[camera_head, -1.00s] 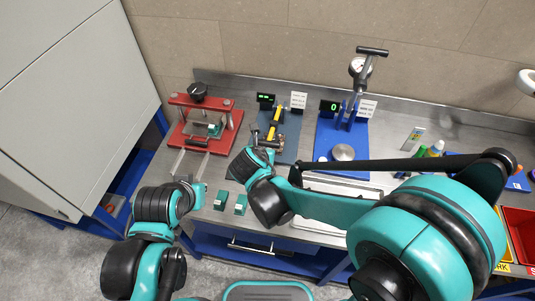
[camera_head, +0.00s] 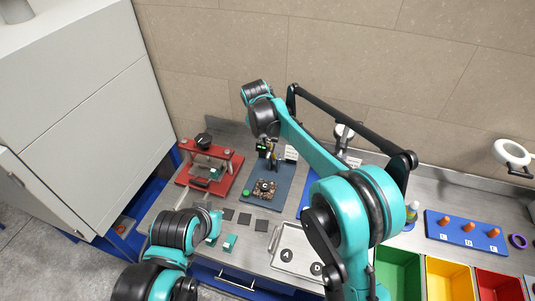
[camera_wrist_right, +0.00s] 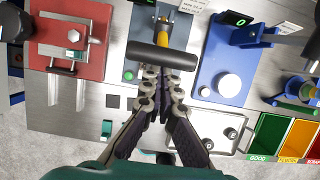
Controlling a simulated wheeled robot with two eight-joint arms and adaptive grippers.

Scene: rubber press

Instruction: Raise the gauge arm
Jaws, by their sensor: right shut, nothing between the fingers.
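The middle fixture has a blue-grey base (camera_head: 250,200) and a yellow arm with a black crossbar handle (camera_wrist_right: 162,57). In the head view its yellow arm stands up near the back, partly hidden by my right wrist. My right gripper (camera_wrist_right: 162,76) is shut and empty. In the right wrist view its fingertips appear just below the crossbar; whether they touch it I cannot tell. In the head view the right gripper is mostly hidden behind its wrist. My left gripper (camera_head: 207,212) is low at the front left, and its fingers are unclear.
A red press (camera_head: 213,165) stands left of the fixture. A blue gauge stand (camera_wrist_right: 212,62) is on the right. Dark square plates (camera_head: 244,219), a green block (camera_head: 229,242) and a metal tray (camera_head: 283,257) lie in front. Coloured bins (camera_head: 445,278) stand at the right front.

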